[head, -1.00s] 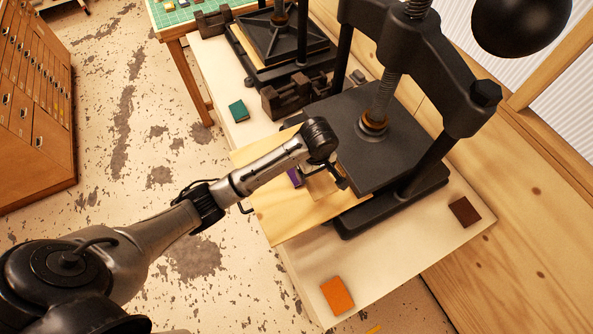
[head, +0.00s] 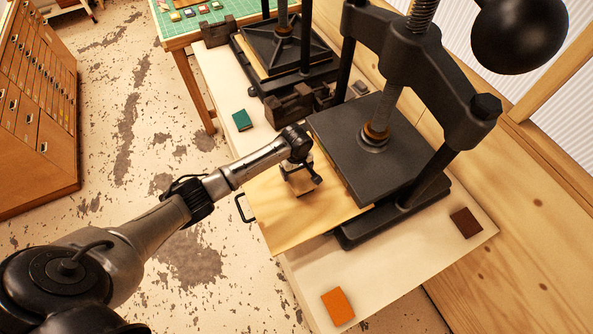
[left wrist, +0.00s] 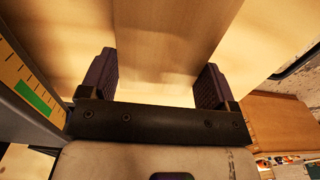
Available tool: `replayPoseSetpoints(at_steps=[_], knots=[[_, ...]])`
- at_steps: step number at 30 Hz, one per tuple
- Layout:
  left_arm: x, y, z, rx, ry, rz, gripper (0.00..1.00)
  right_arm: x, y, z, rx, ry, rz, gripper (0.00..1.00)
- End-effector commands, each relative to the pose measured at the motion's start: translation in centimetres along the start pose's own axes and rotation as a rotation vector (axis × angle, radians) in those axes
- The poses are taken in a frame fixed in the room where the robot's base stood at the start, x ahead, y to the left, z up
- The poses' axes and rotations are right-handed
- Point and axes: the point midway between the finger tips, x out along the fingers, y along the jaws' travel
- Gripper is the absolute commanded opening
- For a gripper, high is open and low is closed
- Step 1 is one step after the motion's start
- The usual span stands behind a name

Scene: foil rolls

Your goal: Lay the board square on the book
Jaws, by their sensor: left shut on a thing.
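The pale plywood board (head: 290,225) reaches out from beside the black plate of the near press, in the head view. My left gripper (head: 304,188) is over the board, shut on a raised wooden strip on it. In the left wrist view, its two dark purple finger pads (left wrist: 155,82) stand on either side of this strip (left wrist: 165,40). I cannot tell whether the board is lifted or resting. I cannot pick out the book the board belongs on; the board or press may hide it. My right gripper is out of view.
The near press has a black plate (head: 375,155) and posts close to the board's right side. An orange block (head: 338,307), a brown block (head: 466,222) and a green block (head: 242,120) lie on the pale bench (head: 400,265). The bench front is mostly clear.

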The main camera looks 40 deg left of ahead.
Motion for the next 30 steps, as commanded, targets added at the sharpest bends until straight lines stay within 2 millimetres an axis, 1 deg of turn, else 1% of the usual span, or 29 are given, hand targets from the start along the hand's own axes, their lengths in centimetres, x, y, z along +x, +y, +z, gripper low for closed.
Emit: replayPoseSetpoints(at_steps=[4,17,18,23,30], knots=[[1.0,0.0,0.0,0.0,0.001,0.001,0.58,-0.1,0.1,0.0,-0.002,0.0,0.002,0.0],[1.4,0.0,0.0,0.0,0.0,0.001,0.58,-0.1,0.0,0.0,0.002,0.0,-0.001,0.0],[1.4,0.0,0.0,0.0,0.001,0.001,0.85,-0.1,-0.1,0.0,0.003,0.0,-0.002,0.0],[1.4,0.0,0.0,0.0,0.001,0.001,1.0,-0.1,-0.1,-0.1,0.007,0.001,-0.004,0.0],[1.3,0.0,0.0,0.0,0.001,0.001,1.0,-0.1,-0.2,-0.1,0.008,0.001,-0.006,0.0]])
